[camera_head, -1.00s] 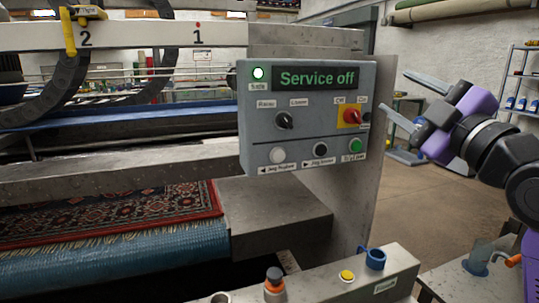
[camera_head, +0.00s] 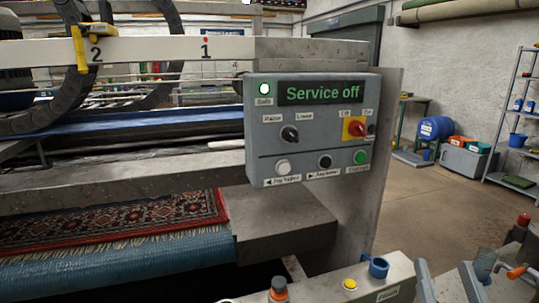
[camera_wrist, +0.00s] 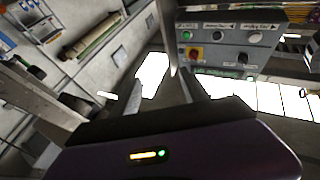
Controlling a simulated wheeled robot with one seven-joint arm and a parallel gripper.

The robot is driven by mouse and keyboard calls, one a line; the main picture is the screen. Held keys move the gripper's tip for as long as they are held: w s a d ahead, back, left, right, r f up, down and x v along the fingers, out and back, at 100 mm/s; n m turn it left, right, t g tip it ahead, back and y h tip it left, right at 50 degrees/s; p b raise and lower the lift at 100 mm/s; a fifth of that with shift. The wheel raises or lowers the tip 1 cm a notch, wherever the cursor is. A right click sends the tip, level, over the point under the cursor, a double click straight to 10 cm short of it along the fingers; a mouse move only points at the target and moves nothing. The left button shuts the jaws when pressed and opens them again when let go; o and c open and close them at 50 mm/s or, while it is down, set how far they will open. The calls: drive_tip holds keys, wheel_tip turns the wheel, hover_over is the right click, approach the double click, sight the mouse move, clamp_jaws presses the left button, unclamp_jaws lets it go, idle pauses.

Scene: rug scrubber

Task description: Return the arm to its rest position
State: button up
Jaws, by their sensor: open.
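My gripper (camera_head: 445,272) is low at the right edge of the head view, its two grey fingers pointing up, apart and empty. In the wrist view my gripper (camera_wrist: 161,90) also shows spread fingers with nothing between them. The grey control panel (camera_head: 262,137) stands to the upper left of the gripper, apart from it. Its display reads "Service off", and a green-white lamp is lit. The panel also shows upside down in the wrist view (camera_wrist: 215,60). Most of my arm is out of the head view.
A metal rail (camera_head: 325,283) with a yellow button and a blue ring (camera_head: 378,267) lies left of the gripper. A red patterned rug (camera_head: 110,235) lies on the machine at left. Shelving (camera_head: 515,120) and a blue drum (camera_head: 436,128) stand behind, with clear floor before them.

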drive_tip(key=s+a+f+g+y+p, duration=0.1)
drive_tip(key=s+f, duration=0.4)
drive_tip(key=s, duration=0.5)
drive_tip(key=s+a+f+n+g+y+p, duration=0.1)
drive_tip(key=s+a+f+g+p, duration=0.1)
drive_tip(key=s, duration=0.8)
drive_tip(key=s+a+f+g+y+p, duration=0.1)
drive_tip(key=s+a+f+g, duration=0.2)
drive_tip(key=s+f, duration=0.5)
drive_tip(key=s+g, duration=0.1)
drive_tip(key=s, duration=0.1)
drive_tip(key=shift+s+a+f+n+g+y, duration=0.3)
drive_tip(key=shift+s+a+f+n, duration=0.05)
drive_tip(key=shift+s+f+n, duration=0.05)
